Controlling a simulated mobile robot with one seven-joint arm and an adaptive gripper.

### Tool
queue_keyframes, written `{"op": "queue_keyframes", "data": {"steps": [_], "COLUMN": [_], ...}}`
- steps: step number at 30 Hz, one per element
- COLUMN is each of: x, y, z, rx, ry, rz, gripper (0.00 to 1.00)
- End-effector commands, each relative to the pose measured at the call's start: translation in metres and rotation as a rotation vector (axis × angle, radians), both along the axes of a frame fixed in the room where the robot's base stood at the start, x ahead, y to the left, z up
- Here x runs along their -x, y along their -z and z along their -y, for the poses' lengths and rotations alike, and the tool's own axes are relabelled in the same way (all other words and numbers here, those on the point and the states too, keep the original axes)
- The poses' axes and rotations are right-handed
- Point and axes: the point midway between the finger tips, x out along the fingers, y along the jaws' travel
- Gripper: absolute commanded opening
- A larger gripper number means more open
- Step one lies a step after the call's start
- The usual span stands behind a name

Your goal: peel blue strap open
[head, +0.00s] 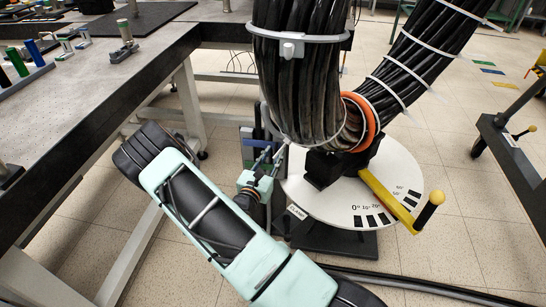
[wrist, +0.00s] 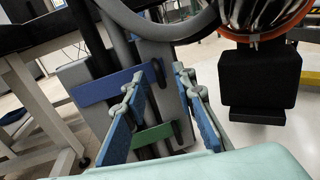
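The blue strap (wrist: 105,88) runs across a grey panel and dark upright bars in the wrist view, mostly left of my gripper. Its right end shows between my fingers. In the head view a small blue piece (head: 247,131) behind my gripper looks like the same strap. A green strap (wrist: 153,134) lies lower, between the fingers. My gripper (wrist: 160,80) is open, with its two blue-padded fingers apart and nothing held between them. In the head view my gripper (head: 277,157) is beside the cable bundle's stand, and its fingertips are small and partly unclear.
A thick black cable bundle (head: 300,85) with white ties and an orange ring (head: 367,118) hangs right of my gripper. A white round dial plate (head: 390,185) with a yellow lever (head: 390,202) lies below. A perforated table (head: 110,80) stands left. Floor at lower right is mostly clear.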

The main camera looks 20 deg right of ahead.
Motion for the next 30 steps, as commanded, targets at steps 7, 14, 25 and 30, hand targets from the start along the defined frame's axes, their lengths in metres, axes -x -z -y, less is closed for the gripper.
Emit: {"op": "queue_keyframes", "data": {"steps": [7,14,25,30], "x": [0.0000,0.0002,0.0003,0.0013], "y": [-0.0004,-0.0003,-0.0002,-0.0002], "z": [0.0000,-0.0001,-0.0006,-0.0039], "rx": [0.000,0.000,-0.001,-0.002], "ry": [0.000,0.000,0.002,0.025], "rz": [0.000,0.000,0.001,0.003], "gripper": [0.18,0.00,0.00,0.00]}}
